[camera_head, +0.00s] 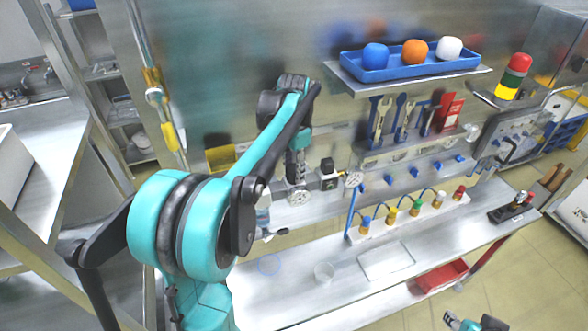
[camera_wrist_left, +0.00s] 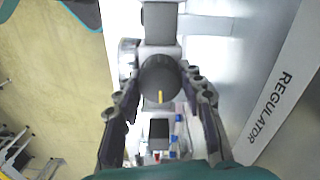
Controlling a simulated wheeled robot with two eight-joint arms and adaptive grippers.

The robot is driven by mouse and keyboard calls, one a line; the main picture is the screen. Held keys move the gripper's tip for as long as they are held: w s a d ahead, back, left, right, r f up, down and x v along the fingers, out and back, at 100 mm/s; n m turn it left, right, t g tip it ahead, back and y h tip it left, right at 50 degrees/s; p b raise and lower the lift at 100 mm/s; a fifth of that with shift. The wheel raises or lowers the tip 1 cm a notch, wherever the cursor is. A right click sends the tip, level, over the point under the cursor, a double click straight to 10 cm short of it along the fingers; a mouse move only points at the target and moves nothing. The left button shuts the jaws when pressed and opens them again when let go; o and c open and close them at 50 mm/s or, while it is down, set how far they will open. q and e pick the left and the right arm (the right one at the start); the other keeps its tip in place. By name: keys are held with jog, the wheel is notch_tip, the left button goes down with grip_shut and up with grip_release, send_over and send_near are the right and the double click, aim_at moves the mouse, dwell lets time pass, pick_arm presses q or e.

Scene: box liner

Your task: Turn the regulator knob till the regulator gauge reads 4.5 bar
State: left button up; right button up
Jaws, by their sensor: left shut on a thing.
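The regulator knob (camera_wrist_left: 160,78) is dark and round with a yellow mark pointing down in the left wrist view. My left gripper (camera_wrist_left: 160,84) has one finger on each side of it and is shut on it. The regulator gauge (camera_wrist_left: 128,58) shows nearly edge-on beside the knob, its reading hidden. In the head view a white-faced gauge (camera_head: 298,197) sits just below my left gripper, its needle too small to read. My right gripper (camera_head: 465,322) shows only partly at the bottom edge; its jaws cannot be made out.
A second gauge (camera_head: 354,178) and a black-and-silver unit (camera_head: 328,175) are to the right. A REGULATOR label (camera_wrist_left: 270,105) is beside the knob.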

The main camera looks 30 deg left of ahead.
aim_at(294, 168)
pick_arm(q)
jog(key=o, duration=1.2)
jog(key=shift+c, duration=0.2)
jog(key=shift+r, duration=0.15)
notch_tip(294, 168, up, 12)
